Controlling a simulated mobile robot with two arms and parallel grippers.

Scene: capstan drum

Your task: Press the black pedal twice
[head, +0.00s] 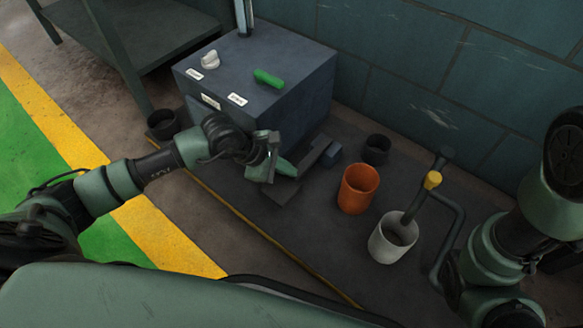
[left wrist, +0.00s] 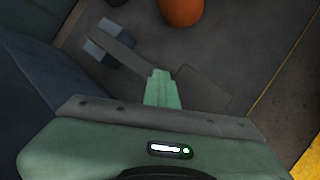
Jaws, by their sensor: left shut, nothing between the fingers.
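The black pedal is a dark flat plate (head: 280,193) low in front of the blue-grey box (head: 262,80). My left gripper (head: 284,168) is shut and empty, over the pedal area in the head view.
An orange cup (head: 357,188) and a white cup (head: 391,240) stand right of the pedal, with a dark cup (head: 376,149) behind. The box top carries a green handle (head: 268,78) and a white knob (head: 210,60).

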